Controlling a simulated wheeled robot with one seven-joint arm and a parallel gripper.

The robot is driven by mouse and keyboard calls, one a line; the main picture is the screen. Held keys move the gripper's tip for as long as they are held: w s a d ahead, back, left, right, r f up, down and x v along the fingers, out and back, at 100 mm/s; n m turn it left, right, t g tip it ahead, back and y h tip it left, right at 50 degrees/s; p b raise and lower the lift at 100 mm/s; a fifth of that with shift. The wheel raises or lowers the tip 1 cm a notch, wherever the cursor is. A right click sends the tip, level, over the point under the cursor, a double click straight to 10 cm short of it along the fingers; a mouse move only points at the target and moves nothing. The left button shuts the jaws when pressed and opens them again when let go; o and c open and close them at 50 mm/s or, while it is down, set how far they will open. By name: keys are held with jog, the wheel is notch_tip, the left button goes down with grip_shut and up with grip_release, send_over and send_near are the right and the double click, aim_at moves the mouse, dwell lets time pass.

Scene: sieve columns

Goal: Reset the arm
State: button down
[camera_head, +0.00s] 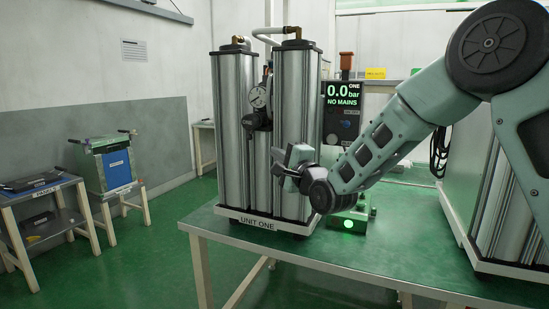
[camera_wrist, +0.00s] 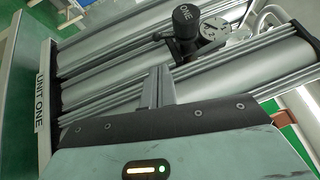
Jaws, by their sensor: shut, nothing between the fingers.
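My arm reaches in from the right in the head view. My gripper (camera_head: 282,158) is at its end, in front of the right column of UNIT ONE (camera_head: 232,130), below the pressure gauge (camera_head: 259,97). In the wrist view, the fingers of my gripper (camera_wrist: 158,86) are together with nothing between them. Behind them lie the silver columns of UNIT ONE (camera_wrist: 100,108), the gauge (camera_wrist: 213,30) and a black knob (camera_wrist: 186,20) marked ONE. I cannot tell how close the fingers are to the columns.
UNIT ONE stands on a green table (camera_head: 330,255). A display (camera_head: 342,95) reads 0.0 bar, NO MAINS. Another columned unit (camera_head: 500,215) stands at the right, partly behind my arm. Floor at the left is partly clear beside two small stands (camera_head: 108,185).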

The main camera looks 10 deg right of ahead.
jog(key=s+a+f+n+g+p, duration=0.1)
jog(key=s+a+n+g+p, duration=0.1)
jog(key=s+a+n+g, duration=0.3)
jog(key=s+a+f+n+g+h+p, duration=0.1)
jog(key=s+f+n+g+p, duration=0.15)
jog(key=s, duration=0.55)
jog(key=s+a+f+n+g+p, duration=0.1)
jog(key=s+a+n+g+p, duration=0.15)
jog(key=s+n, duration=0.3)
jog(key=s+d+n+g+h+p, duration=0.1)
jog(key=s+d+n+g, duration=0.1)
jog(key=s, duration=0.7)
jog(key=s+d+n+g+h+p, duration=0.1)
jog(key=s+n+g, duration=0.3)
jog(key=s, duration=0.5)
jog(key=s+d+n+g+h+p, duration=0.1)
jog(key=s+d+n+g+h, duration=0.1)
jog(key=s, duration=0.7)
jog(key=shift+d+f+n+g+h, duration=0.2)
jog(key=shift+d+n+g+h, duration=0.3)
jog(key=shift+d+n, duration=0.5)
jog(key=shift+s, duration=0.1)
